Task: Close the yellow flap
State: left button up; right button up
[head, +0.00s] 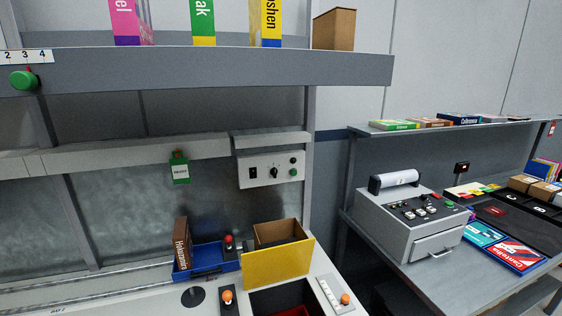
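The yellow flap (277,264) stands roughly upright on the white counter at the lower middle of the head view. In front of its lower edge is a dark opening (268,299) in the counter, with something red low inside, cut off by the picture's bottom edge. A brown open box (279,232) stands right behind the flap, and the flap hides its lower part. Whether the two touch, I cannot tell. Neither of my grippers is in view.
Left of the flap are a blue tray (207,271) with a brown book (181,245), and an orange-knobbed control (227,297). Right of the opening is a strip with an orange knob (345,298). A grey machine (409,225) stands on the right bench. A shelf (200,72) overhangs the counter.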

aim_at(275, 262)
jog(key=u, duration=1.7)
jog(key=k+l, duration=0.1)
jog(key=l, duration=0.25)
jog(key=k+l, duration=0.1)
jog(key=l, duration=0.25)
jog(key=k+l, duration=0.1)
jog(key=l, duration=0.25)
